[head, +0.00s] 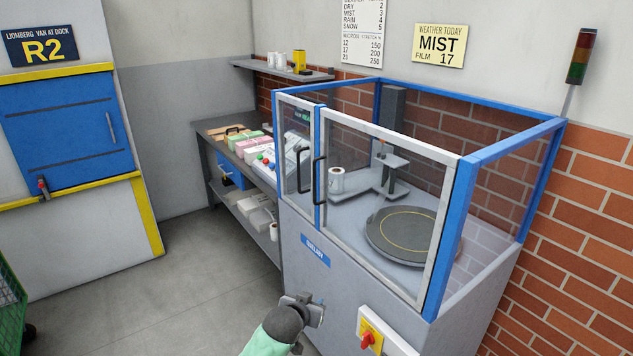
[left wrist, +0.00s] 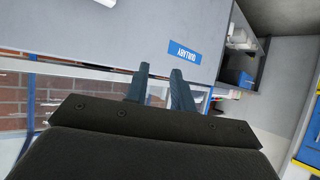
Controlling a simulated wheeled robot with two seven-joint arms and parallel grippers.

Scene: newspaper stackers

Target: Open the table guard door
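The table guard (head: 464,190) is a blue-framed clear enclosure on a grey cabinet. Its front has a wide white-framed door (head: 385,134) and a narrow white-framed panel (head: 281,150) to the left, both appearing closed. Each has a black upright handle, one on the wide door (head: 319,180) and one on the narrow panel (head: 299,170), on either side of a blue post. My left gripper (head: 319,306) is low in front of the cabinet, below the handles and apart from them. In the left wrist view its fingers (left wrist: 160,72) are parted with nothing between them. My right gripper is not seen.
Inside the guard are a round turntable (head: 400,234), a grey post and a white roll (head: 336,180). A side bench (head: 243,165) with goods stands at left.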

